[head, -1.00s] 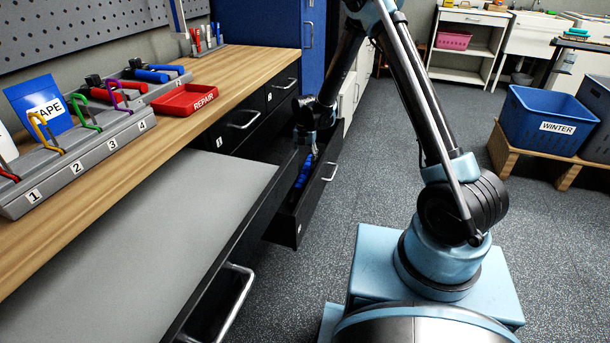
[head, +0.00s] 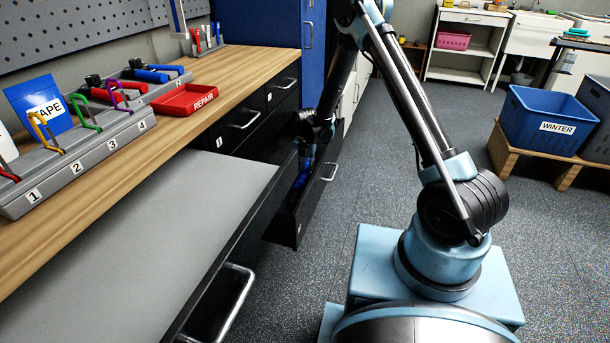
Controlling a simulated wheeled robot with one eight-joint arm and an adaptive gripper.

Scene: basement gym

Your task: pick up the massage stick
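A blue, ridged object (head: 302,178), which looks like the massage stick, lies in the open black drawer (head: 293,229) below the wooden workbench. Only part of it shows between the drawer walls and my gripper. My gripper (head: 308,157) points down into the drawer, at the far end of the visible blue part. The fingers are small, dark and partly hidden by the drawer side. I cannot tell whether they touch the blue object or how far apart they are.
The wooden workbench (head: 188,128) stands left, holding a red REPAIR tray (head: 184,101) and a grey numbered rack (head: 85,160). A grey surface (head: 150,225) juts out in front. A blue WINTER bin (head: 545,110) sits on a low wooden stand at right. The middle floor is clear.

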